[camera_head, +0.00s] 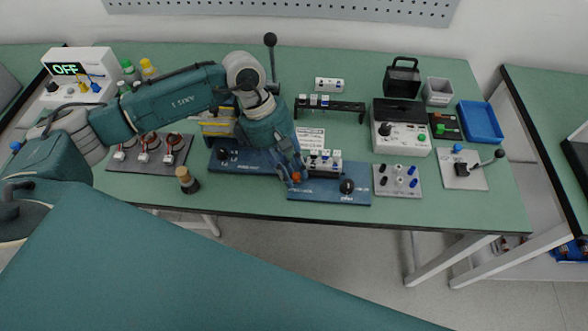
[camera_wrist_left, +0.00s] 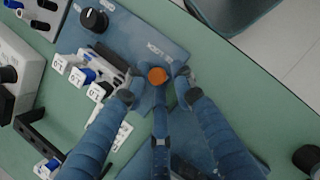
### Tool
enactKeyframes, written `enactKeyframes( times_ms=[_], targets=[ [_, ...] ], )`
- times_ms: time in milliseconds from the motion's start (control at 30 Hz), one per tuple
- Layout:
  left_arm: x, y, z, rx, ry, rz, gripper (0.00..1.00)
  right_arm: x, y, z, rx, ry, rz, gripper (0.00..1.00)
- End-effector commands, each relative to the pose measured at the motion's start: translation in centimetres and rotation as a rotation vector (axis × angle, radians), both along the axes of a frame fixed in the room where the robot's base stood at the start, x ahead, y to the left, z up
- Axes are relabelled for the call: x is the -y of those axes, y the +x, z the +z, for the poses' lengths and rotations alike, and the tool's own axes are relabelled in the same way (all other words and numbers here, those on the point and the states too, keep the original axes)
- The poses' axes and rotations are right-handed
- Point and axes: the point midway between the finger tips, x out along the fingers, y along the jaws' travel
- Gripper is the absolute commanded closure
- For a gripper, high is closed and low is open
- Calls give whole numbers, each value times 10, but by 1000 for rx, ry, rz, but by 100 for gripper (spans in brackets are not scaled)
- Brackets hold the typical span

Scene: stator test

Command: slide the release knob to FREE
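The orange release knob (camera_head: 296,177) stands at the left part of the front blue plate (camera_head: 325,198). It also shows as an orange round top (camera_wrist_left: 157,76) in the left wrist view, above blue plate (camera_wrist_left: 172,45) with small white lettering. My left gripper (camera_head: 291,174) reaches down over the knob. In the left wrist view, my left gripper's fingers (camera_wrist_left: 158,90) are spread around the knob, with visible gaps on both sides; contact cannot be seen. My right gripper is in neither view.
A black dial (camera_head: 347,186) is at the plate's right, and a white block with several connectors (camera_head: 324,161) stands behind. A second blue plate (camera_head: 236,160) lies to the left. A dark cylinder with a tan top (camera_head: 187,180) stands near the front edge.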

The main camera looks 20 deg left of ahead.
Motion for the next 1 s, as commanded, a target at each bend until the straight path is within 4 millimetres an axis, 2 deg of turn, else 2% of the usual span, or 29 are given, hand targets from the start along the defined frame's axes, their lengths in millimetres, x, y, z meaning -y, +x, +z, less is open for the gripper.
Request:
enactKeyframes(
  times_ms=[167,267,700,833,1000],
  targets=[
    [-1,1,1,1,0,0,75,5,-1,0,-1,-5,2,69],
    [-4,2,10,4,0,2,75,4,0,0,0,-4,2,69],
    [-37,6,89,5,0,2,75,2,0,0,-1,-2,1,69],
    [-43,7,104,4,-1,2,75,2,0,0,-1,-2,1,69],
    [-47,7,111,1,0,1,75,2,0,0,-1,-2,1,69]
  ],
)
